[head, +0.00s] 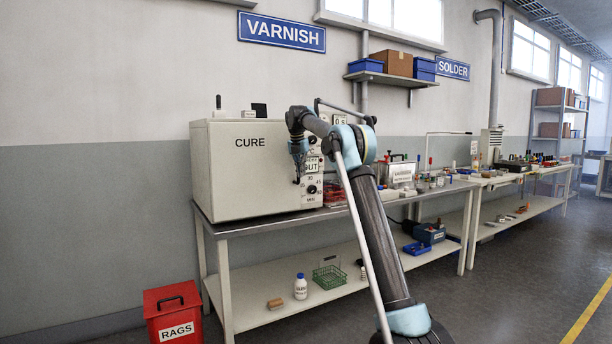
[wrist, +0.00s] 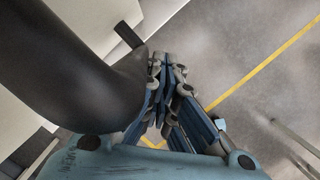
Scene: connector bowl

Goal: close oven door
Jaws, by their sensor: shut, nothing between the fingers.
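The oven is a cream box marked CURE (head: 245,182) on the left end of the metal bench in the head view. Its control panel with dials (head: 313,188) faces right, partly behind my arm. The door cannot be made out clearly, so its angle cannot be told. My gripper (head: 298,178) hangs pointing down in front of the oven's right edge; whether it touches cannot be told. In the wrist view my gripper (wrist: 160,62) has its fingers together and empty. Beside the fingertips is a short dark bar (wrist: 128,34) near a pale surface, possibly part of the oven.
The bench top (head: 270,224) is bare along its front edge. Bottles, jars and small parts stand on it to the right. A white bottle (head: 300,287) and green basket (head: 329,275) sit on the lower shelf. A red RAGS bin (head: 173,312) stands on the floor at left.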

